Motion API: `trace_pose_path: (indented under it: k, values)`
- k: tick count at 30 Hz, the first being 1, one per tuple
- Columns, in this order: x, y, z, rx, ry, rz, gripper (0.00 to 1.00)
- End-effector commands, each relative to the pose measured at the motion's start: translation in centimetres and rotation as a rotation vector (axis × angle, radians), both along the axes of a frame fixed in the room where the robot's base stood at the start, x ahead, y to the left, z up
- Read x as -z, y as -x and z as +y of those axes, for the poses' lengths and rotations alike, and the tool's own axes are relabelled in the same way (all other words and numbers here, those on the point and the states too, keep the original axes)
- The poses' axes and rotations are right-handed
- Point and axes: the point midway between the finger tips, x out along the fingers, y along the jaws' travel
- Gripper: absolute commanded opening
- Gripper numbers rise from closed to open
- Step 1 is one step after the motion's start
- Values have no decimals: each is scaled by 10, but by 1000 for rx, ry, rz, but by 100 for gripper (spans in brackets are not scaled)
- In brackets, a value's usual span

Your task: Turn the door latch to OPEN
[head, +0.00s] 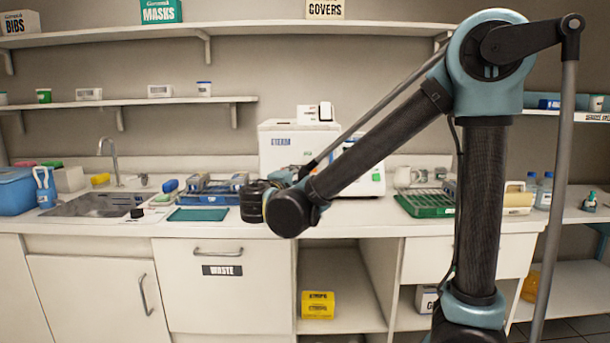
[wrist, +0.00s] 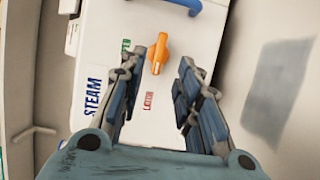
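The orange door latch (wrist: 158,53) is on the front of the white steam sterilizer (wrist: 175,110). In the wrist view it lies lengthwise up and down, its lower end toward a small red label (wrist: 147,101). A green label (wrist: 125,46) is left of it, partly hidden by a finger. My gripper (wrist: 163,57) is open, with one finger on each side of the latch and a gap to the right finger. Whether the left finger touches it is unclear.
A blue handle (wrist: 184,6) is at the top of the wrist view. In the head view, a blue rack (head: 210,191) and teal mat (head: 198,214) are left of my wrist. A green rack (head: 428,203) is right of the sterilizer. A shelf (head: 390,27) runs above.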

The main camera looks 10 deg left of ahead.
Motion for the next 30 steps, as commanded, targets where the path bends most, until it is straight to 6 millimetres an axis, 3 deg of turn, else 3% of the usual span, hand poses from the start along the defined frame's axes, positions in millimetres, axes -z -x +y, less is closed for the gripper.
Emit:
trace_pose_path:
  k: [13,27,28,30]
  values:
    - [0,-56,-9,2,0,0,31]
    - [0,-66,-11,0,0,0,31]
    - [0,-66,-11,0,0,0,29]
    - [0,-66,-10,0,0,0,13]
